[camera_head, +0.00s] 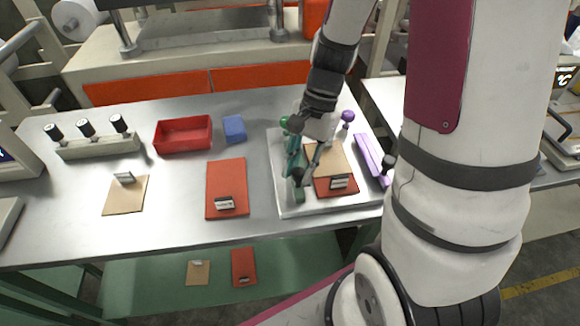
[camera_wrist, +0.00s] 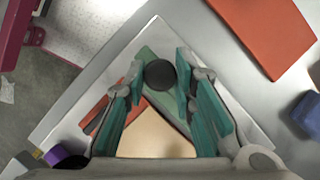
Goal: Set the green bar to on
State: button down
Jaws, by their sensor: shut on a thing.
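The green bar (camera_head: 298,195) lies on the left part of a white board (camera_head: 290,208), mostly hidden behind my gripper in the head view. In the wrist view the green bar (camera_wrist: 168,105) carries a round dark knob (camera_wrist: 160,75). My gripper (camera_head: 299,172) points down over the bar. In the wrist view its teal fingers (camera_wrist: 158,72) stand on both sides of the dark knob, shut on it. A green ball (camera_head: 285,121) shows behind the gripper. I cannot read any on or off mark.
A purple bar (camera_head: 370,155) with a dark knob lies at the board's right. A beige pad (camera_head: 338,158) and a red pad lie between the bars. Left are a red pad (camera_head: 227,180), a blue block (camera_head: 234,128), a red tray (camera_head: 183,149) and a knob row (camera_head: 97,146).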

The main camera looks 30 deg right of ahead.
jog(key=d, duration=0.2)
jog(key=shift+s+d, duration=0.3)
jog(key=shift+s, duration=0.1)
jog(key=c, duration=1.3)
grip_release()
jog(key=shift+c, duration=0.2)
jog(key=shift+r, duration=0.1)
jog(key=v, duration=1.1)
jog(key=shift+d+r, duration=0.2)
jog(key=shift+r, duration=0.15)
jog(key=shift+w, duration=0.1)
